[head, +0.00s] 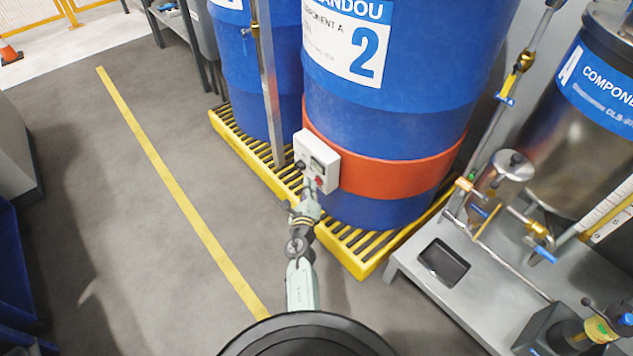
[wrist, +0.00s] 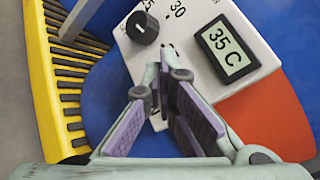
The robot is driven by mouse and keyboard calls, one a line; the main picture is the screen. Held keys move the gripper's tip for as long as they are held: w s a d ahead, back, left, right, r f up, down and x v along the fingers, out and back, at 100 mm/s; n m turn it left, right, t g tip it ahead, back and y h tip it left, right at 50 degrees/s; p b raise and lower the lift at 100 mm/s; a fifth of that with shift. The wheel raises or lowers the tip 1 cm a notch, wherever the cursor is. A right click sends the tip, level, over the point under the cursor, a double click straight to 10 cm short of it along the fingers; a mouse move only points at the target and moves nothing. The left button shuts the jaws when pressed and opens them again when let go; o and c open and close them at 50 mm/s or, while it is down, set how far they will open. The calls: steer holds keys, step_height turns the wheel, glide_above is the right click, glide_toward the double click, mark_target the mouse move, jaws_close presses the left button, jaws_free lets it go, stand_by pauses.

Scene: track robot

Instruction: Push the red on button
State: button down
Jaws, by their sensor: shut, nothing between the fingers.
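The white control box (head: 305,150) is fixed to the orange band around a blue drum. In the wrist view, the box (wrist: 190,25) shows a black knob (wrist: 143,27) and a display (wrist: 226,48) reading 35 C. The red button (head: 319,181) shows low on the box face in the head view. It cannot be made out in the wrist view, where my fingers cover the lower part of the box. My gripper (wrist: 165,70) is shut and empty, with its fingertips in front of the lower box face. I cannot tell whether they touch it.
Blue drums (head: 385,120) stand on a yellow slatted pallet (head: 355,255). A metal post (head: 268,80) rises left of the box. A grey bench (head: 415,295) with pipes, a black tray (head: 444,261) and a steel tank (head: 565,130) stands at right.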

steer(key=s+a+p, duration=0.1)
steer(key=s+a, duration=0.2)
steer(key=a, duration=0.2)
steer(key=shift+s+p, duration=0.3)
steer(key=shift+p, duration=0.1)
stand_by(1.4)
